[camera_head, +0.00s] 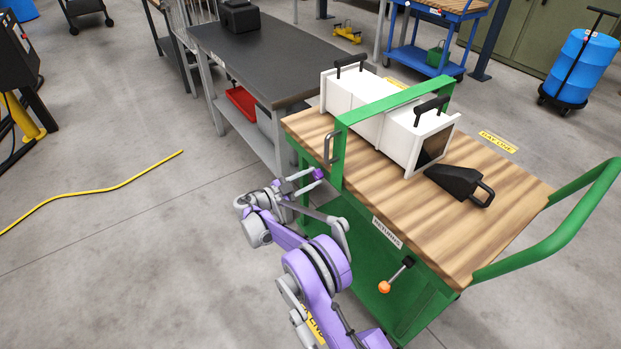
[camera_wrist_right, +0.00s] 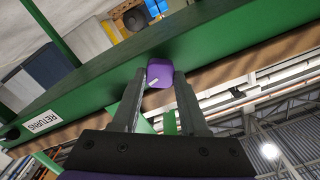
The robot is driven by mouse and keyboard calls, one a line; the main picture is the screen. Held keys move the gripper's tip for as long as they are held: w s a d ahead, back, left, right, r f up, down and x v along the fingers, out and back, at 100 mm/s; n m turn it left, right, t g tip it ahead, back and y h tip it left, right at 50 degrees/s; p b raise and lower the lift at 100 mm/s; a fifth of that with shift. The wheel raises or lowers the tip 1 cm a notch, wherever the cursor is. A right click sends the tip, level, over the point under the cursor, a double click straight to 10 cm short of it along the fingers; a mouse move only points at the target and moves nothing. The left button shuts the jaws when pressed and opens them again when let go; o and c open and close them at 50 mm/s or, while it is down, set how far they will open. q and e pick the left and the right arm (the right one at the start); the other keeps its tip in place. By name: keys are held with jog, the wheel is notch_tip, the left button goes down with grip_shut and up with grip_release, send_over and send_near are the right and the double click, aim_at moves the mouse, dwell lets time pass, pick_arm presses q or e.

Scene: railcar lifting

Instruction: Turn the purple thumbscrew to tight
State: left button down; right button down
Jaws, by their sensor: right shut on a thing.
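The purple thumbscrew (camera_head: 319,173) is on the side of the green cart frame, near the foot of the green arch. In the right wrist view the thumbscrew (camera_wrist_right: 160,74) is a rounded purple knob with a small white mark on its face. My right gripper (camera_head: 314,180) reaches it from the left. In the wrist view the fingers of my right gripper (camera_wrist_right: 161,80) stand on either side of the knob and are shut on it. My left gripper is not in view.
A white box-like housing (camera_head: 366,112) lies under the green arch (camera_head: 395,101) on the wooden top (camera_head: 455,235). A black scoop-shaped object (camera_head: 457,184) lies beside it. An orange-knobbed lever (camera_head: 385,286) sticks out of the cart's side. A dark bench (camera_head: 262,58) stands behind my arm.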

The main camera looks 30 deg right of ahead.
jog(key=shift+f+m, duration=0.1)
jog(key=shift+m, duration=0.4)
jog(key=shift+c, duration=2.2)
grip_release()
jog(key=a+p, duration=0.1)
jog(key=a, duration=1)
jog(key=shift+s, duration=0.45)
jog(key=shift+d, duration=0.1)
